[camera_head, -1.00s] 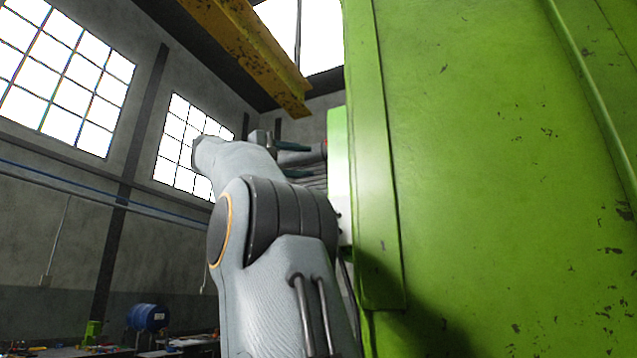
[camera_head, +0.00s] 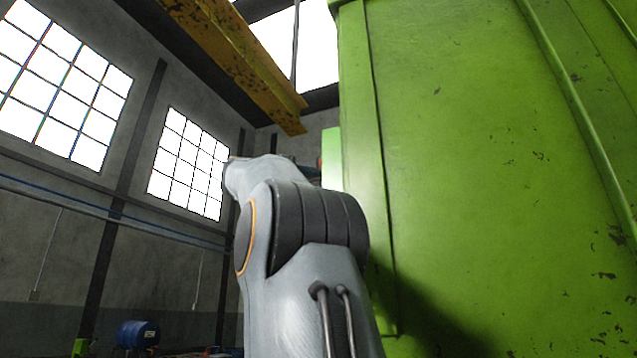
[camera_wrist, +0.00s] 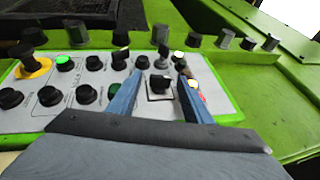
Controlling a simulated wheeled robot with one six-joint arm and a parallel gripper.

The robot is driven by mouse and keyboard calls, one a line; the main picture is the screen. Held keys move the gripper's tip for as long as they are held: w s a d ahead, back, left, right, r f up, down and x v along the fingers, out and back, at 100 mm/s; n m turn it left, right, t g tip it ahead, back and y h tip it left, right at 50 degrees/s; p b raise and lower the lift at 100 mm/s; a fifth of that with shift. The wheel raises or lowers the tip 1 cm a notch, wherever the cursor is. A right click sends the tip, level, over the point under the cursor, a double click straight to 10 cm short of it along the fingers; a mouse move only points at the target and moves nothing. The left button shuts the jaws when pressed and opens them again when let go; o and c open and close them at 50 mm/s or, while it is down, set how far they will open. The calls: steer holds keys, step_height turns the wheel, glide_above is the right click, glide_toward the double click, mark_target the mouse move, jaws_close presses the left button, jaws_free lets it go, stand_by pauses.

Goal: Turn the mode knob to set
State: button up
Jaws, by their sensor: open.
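A control panel (camera_wrist: 222,98) with several black knobs and lit buttons fills the upper part of the wrist view. My gripper (camera_wrist: 159,80) is open, its two blue fingers apart on either side of a black knob (camera_wrist: 160,86) on a pale square plate. This knob lies between the fingers in the picture; I cannot tell whether they touch it. Labels are too small to read, so I cannot confirm that it is the mode knob. In the head view, my arm hides most of the gripper and the panel face.
A yellow-collared knob (camera_wrist: 33,65) and a lit green button (camera_wrist: 64,62) are at the panel's left. Several grey cylinders stand along the green ledge behind. The large green press body (camera_head: 480,180) stands right of my arm. A yellow beam (camera_head: 235,55) hangs overhead.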

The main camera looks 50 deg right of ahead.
steer(key=c, duration=1.1)
steer(key=shift+o, duration=0.2)
steer(key=y+p, duration=0.1)
steer(key=p, duration=0.3)
steer(key=shift+r+n+p, duration=0.35)
steer(key=shift+n+p, duration=0.05)
steer(key=shift+y+p, duration=0.4)
steer(key=shift+p, duration=0.45)
steer(key=shift+f+p, duration=0.1)
steer(key=shift+p, duration=0.4)
steer(key=o, duration=1.1)
steer(key=shift+c, duration=0.2)
